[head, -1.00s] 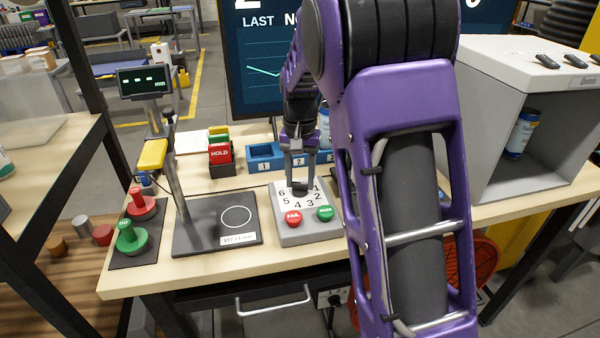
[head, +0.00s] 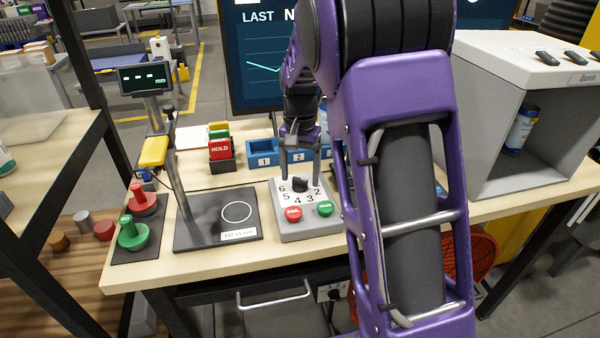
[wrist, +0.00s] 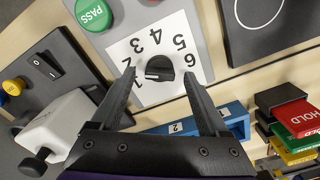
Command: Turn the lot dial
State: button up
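The lot dial is a black knob (wrist: 158,67) on a white plate printed with numbers 1 to 6, on a grey box. In the head view the knob (head: 300,185) stands behind the red and green buttons. In the wrist view a white mark shows on its left part, toward the 1 and 2 side; the exact setting is hard to tell. My gripper (head: 301,178) points down over the dial. Its two fingers are spread, one on each side of the knob, with gaps to it in the wrist view (wrist: 159,74). It holds nothing.
The red button (head: 293,214) and green PASS button (head: 325,208) are on the box's front. A black scale plate (head: 205,222) with a display post stands left. Blue numbered bins (head: 264,154) and a red HOLD block (head: 220,150) are behind. A grey open cabinet (head: 470,150) stands right.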

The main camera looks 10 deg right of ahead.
aim_at(300, 178)
notch_tip(300, 178, up, 18)
jog(key=p, duration=0.2)
jog(key=shift+f+p, duration=0.25)
jog(key=shift+p, duration=0.05)
jog(key=shift+f, duration=0.1)
